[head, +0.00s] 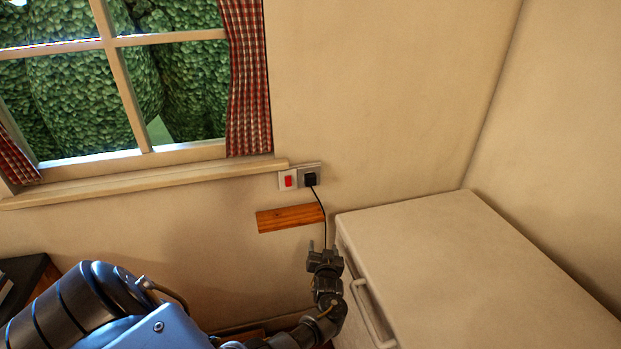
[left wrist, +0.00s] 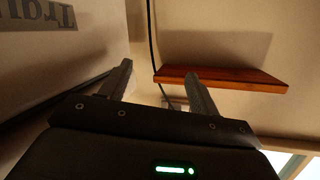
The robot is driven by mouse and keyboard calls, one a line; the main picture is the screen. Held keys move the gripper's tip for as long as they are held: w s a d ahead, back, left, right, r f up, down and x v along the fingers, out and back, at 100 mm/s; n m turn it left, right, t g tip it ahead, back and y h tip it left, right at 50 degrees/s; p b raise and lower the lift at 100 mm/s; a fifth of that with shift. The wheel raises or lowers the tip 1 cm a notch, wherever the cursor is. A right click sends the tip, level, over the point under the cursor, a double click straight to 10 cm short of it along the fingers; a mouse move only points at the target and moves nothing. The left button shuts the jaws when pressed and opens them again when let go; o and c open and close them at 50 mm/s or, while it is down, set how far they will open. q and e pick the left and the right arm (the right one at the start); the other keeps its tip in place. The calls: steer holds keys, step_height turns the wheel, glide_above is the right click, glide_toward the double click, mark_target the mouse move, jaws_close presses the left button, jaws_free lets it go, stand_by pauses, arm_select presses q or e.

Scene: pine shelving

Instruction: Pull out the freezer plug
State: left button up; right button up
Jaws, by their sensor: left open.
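The black freezer plug (head: 311,179) sits in the right part of a wall socket plate (head: 302,168), below the window sill's right end. Its black cable (head: 321,208) hangs down past the small shelf's right end, towards my left gripper. My left gripper (head: 323,246) is open, below the plug and beside the white freezer (head: 470,250). In the left wrist view, the two fingers (left wrist: 160,82) are spread apart, with the cable (left wrist: 151,40) showing beyond them. A pale plate shows dimly between the fingers; the plug is not clear there. My right gripper is not in view.
A small wooden shelf (head: 290,218) juts from the wall between gripper and socket; it also shows in the left wrist view (left wrist: 225,80). A red switch (head: 288,180) is left of the plug. The freezer's handle (head: 371,313) is near my arm. A checked curtain (head: 248,80) hangs above.

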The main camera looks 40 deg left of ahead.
mark_target(311, 182)
arm_select(q)
steer(key=w+a+r+n+y, duration=0.1)
steer(key=a+r+n+y, duration=0.1)
steer(key=r, duration=0.6)
steer(key=w+a+r+n+g+y+p, duration=0.1)
steer(key=w+a+r+n+y, duration=0.1)
steer(key=r, duration=0.7)
steer(key=shift+a+r+n, duration=0.2)
steer(key=shift+r+n, duration=0.05)
steer(key=shift+n, duration=0.45)
steer(key=b+x, duration=0.5)
steer(key=x, duration=0.2)
steer(key=shift+w+a+f, duration=0.1)
steer(key=shift+a+f, duration=0.1)
steer(key=shift+a, duration=0.1)
steer(key=shift+w+a+r+b, duration=0.15)
steer(key=shift+w+a+b, duration=0.25)
steer(key=shift+a, duration=0.15)
